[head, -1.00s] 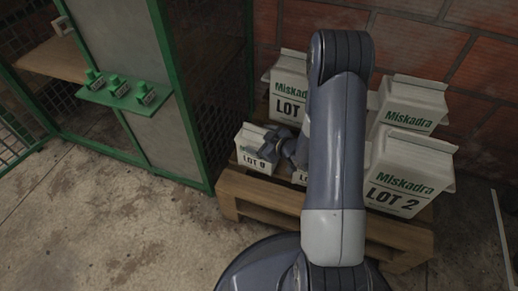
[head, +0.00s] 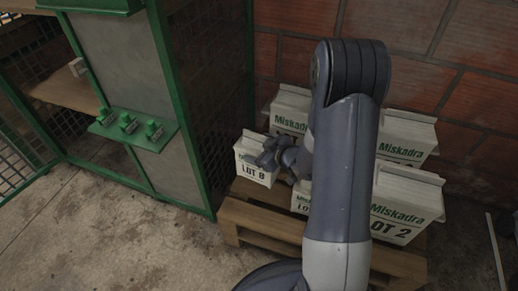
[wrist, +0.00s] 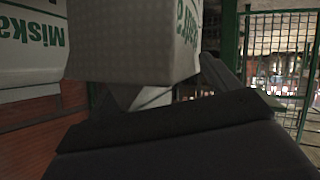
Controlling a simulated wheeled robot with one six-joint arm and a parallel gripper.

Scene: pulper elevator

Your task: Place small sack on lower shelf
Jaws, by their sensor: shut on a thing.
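The small sack (head: 253,172) is white, with green Miskadra lettering and LOT 8 on its front. In the head view it is upright at the left end of the wooden pallet. My gripper (head: 277,158) is shut on its right side. In the wrist view the sack (wrist: 125,45) fills the upper middle, close to the dark gripper body (wrist: 180,140). It appears slightly raised from the pallet, though the gap is hard to see. A wooden lower shelf (head: 65,93) shows inside the green cage at left; another wooden surface (head: 25,5) is cut off above it.
Several larger white sacks, one marked LOT 2 (head: 402,212), crowd the pallet (head: 270,222) behind my arm. A green-framed cage post and mesh stand between pallet and shelf. A green bracket with push buttons (head: 130,130) projects forward. Bare floor (head: 120,235) lies in front.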

